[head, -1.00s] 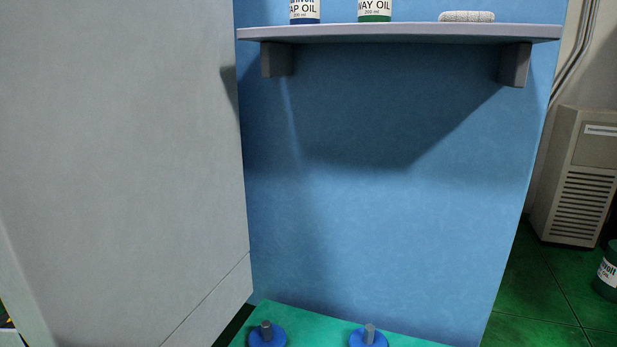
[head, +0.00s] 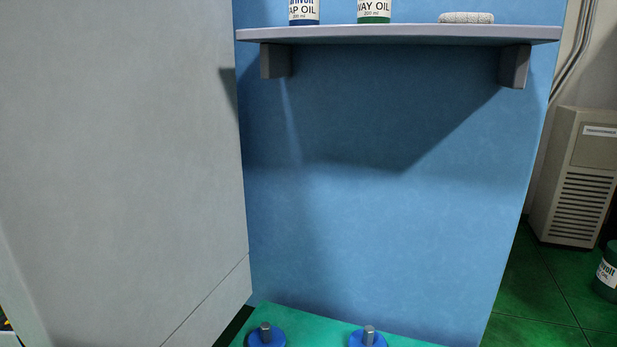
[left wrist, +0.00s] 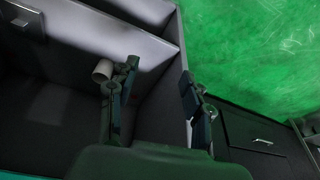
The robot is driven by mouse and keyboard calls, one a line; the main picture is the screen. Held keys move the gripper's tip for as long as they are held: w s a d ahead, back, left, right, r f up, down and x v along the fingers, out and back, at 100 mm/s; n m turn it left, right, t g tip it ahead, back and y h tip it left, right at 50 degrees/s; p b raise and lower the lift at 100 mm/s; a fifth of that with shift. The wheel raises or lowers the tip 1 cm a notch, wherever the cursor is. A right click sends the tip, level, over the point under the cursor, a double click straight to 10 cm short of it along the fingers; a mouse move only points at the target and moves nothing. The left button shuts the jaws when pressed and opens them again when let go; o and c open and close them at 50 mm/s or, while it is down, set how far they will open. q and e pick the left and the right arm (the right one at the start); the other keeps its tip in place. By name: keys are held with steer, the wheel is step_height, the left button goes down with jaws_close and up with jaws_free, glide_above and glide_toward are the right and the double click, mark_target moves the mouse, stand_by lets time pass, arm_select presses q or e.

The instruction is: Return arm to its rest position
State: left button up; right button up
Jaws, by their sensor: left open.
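My left gripper (left wrist: 160,84) shows only in the left wrist view. Its two dark fingers are spread apart with nothing between them. It is over or in front of a grey compartment with pale dividing walls (left wrist: 225,34); its exact distance from them cannot be told. A small whitish cylinder (left wrist: 103,70) shows right beside the left finger; whether they touch is unclear. Neither gripper shows in the head view, and my right gripper is in no view.
A blue panel (head: 400,230) carries a grey shelf (head: 400,34) with two oil containers and a folded white cloth (head: 466,17). A large grey panel (head: 120,150) fills the left. Two blue knobs (head: 265,338) sit below on a green surface. A beige vented cabinet (head: 577,180) stands right.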

arm_select(q)
steer(key=s+f+g, duration=0.1)
steer(key=s+f, duration=0.2)
steer(key=f, duration=0.6)
steer(key=s+f, duration=0.2)
steer(key=f, duration=0.7)
steer(key=s+a+f, duration=0.3)
steer(key=s+f, duration=0.8)
steer(key=s, duration=0.3)
steer(key=shift+f+g, duration=0.4)
